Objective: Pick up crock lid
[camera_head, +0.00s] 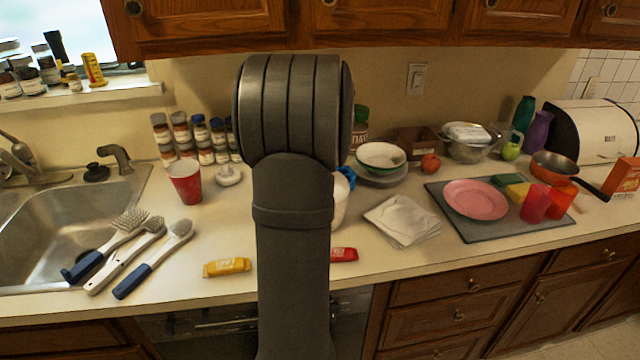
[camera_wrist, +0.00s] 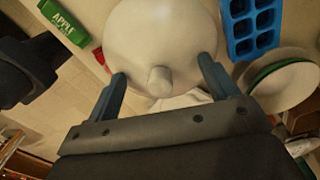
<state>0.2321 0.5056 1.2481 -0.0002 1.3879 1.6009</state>
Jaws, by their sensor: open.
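The crock lid (camera_wrist: 155,35) is a white, round, domed lid with a pale knob (camera_wrist: 159,82) in the wrist view. My gripper (camera_wrist: 162,70) is open, with one blue-grey finger on each side of the knob. The fingers appear over the lid; I cannot tell whether they touch it. The knob is not gripped. In the head view my arm covers the gripper and most of the crock; only a white edge (camera_head: 341,205) shows to the right of the arm.
A blue ice tray (camera_wrist: 252,25) and stacked bowls (camera_wrist: 288,82) are close on the right in the wrist view. A green packet (camera_wrist: 64,22) lies at upper left. In the head view, a white cloth (camera_head: 402,220) and a red packet (camera_head: 344,255) lie nearby.

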